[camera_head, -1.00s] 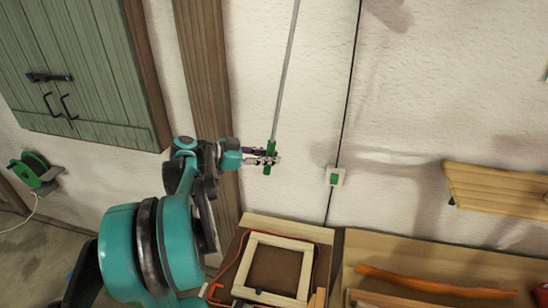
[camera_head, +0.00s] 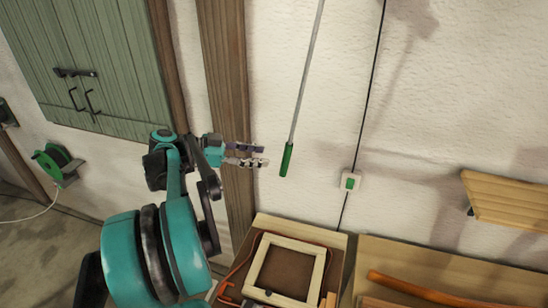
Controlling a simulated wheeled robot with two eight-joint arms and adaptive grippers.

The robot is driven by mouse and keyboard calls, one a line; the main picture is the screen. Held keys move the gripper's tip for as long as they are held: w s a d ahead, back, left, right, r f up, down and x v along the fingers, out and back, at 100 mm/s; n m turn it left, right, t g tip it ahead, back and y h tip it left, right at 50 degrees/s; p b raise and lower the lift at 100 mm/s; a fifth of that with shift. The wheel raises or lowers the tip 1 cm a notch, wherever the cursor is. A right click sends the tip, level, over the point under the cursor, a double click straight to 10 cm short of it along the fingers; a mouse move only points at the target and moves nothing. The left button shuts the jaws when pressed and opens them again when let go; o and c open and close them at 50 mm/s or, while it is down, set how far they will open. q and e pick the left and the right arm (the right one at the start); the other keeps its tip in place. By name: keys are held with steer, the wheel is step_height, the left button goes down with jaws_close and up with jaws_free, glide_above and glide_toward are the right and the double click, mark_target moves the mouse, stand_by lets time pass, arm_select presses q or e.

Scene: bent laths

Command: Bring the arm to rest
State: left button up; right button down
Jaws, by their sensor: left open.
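My left gripper (camera_head: 262,155) is open and empty in the head view, in front of the wooden post (camera_head: 228,110). Its two fingers point right, toward a green handle (camera_head: 287,160) at the lower end of a thin grey rod (camera_head: 308,75). A gap shows between the fingertips and the handle. The rod runs up out of the top of the picture, slightly tilted. My right gripper is not in view.
A small box with a green switch (camera_head: 350,182) is on the white wall. A wooden shelf (camera_head: 508,200) juts out at right. Green shutters (camera_head: 90,60) and a green reel (camera_head: 52,160) are at left.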

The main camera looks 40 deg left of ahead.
arm_select(q)
steer(key=shift+v, duration=1.1)
steer(key=w+d+f+n+g+y+b, duration=0.1)
steer(key=w+d+f+n+g+b, duration=0.15)
steer(key=d+f+b, duration=0.65)
steer(key=w+d+f+n+g+y+b, duration=0.1)
steer(key=d+f+n+g+b, duration=0.2)
steer(key=d+f, duration=1)
steer(key=s+d+f+y+b, duration=0.1)
steer(key=s+d+f+b, duration=0.1)
steer(key=d+f+b, duration=0.2)
steer(key=s+d+f+n+y+b, duration=0.1)
steer(key=f+b, duration=0.4)
steer(key=f, duration=0.6)
steer(key=s+d+f+y+b, duration=0.2)
steer(key=s+d+f+b, duration=0.3)
steer(key=d+f, duration=0.1)
steer(key=shift+d+f+y+b, duration=0.35)
steer(key=shift+f+y, duration=0.05)
steer(key=shift+f, duration=0.25)
